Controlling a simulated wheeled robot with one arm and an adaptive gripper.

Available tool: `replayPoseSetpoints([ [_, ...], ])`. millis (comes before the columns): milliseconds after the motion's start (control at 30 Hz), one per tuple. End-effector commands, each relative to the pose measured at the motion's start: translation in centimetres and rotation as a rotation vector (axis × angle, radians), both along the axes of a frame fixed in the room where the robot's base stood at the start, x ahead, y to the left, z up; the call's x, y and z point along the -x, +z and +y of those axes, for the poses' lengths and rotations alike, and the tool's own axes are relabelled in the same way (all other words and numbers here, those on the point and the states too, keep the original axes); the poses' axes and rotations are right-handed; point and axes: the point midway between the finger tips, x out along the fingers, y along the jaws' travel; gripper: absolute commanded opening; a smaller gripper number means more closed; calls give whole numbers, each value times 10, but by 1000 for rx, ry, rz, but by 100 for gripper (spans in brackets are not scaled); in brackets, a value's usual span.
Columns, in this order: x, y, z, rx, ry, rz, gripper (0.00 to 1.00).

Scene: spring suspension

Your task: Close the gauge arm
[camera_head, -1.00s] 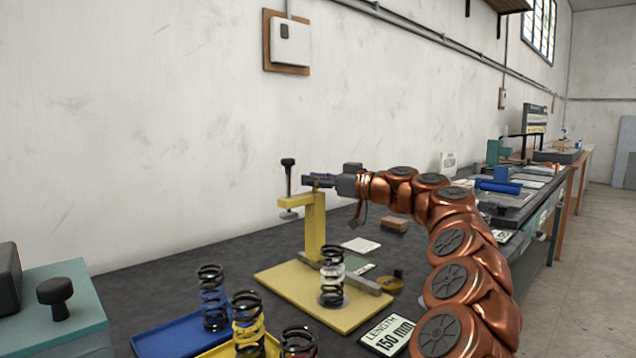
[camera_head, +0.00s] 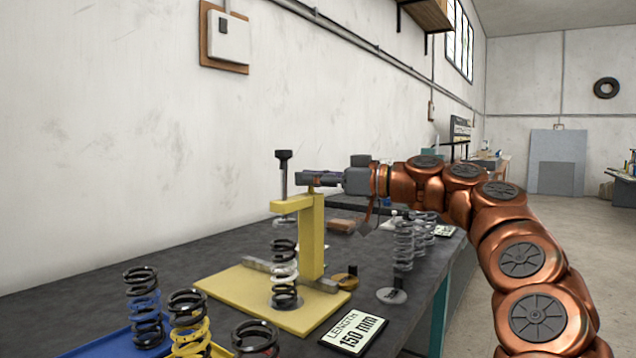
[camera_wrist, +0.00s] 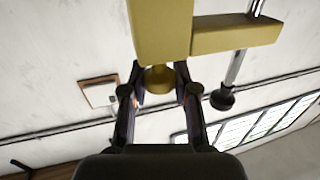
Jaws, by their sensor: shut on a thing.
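The yellow gauge stands on a yellow base plate (camera_head: 225,285), with an upright post (camera_head: 312,250) and a yellow gauge arm (camera_head: 290,206) across its top. A plunger with a black knob (camera_head: 283,155) passes through the arm. Its foot (camera_head: 284,221) appears just above a black-and-white spring (camera_head: 284,275) standing upright on the plate. My gripper (camera_head: 306,180) is at the post's top. In the wrist view, my gripper (camera_wrist: 159,78) is shut on a rounded yellow knob (camera_wrist: 160,79) at the gauge arm (camera_wrist: 235,36). Part of the knob is hidden by the fingers.
Springs with blue (camera_head: 145,308) and yellow (camera_head: 188,325) bands stand in trays at front left. A "LENGTH 150 mm" sign (camera_head: 353,331) lies at the front. Grey springs (camera_head: 403,242) stand right of the gauge, under my arm. The wall is close behind.

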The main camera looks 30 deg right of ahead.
Motion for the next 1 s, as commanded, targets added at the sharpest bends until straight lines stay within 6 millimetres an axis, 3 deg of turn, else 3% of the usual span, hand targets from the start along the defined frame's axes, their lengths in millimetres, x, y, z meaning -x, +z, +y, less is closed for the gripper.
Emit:
replayPoseSetpoints([
  [267,3,-2,-2,3,3,4,0],
  [300,3,-2,-2,3,3,4,30],
  [533,2,-2,-1,1,2,3,54],
  [1000,10,0,-8,1,0,1,55],
])
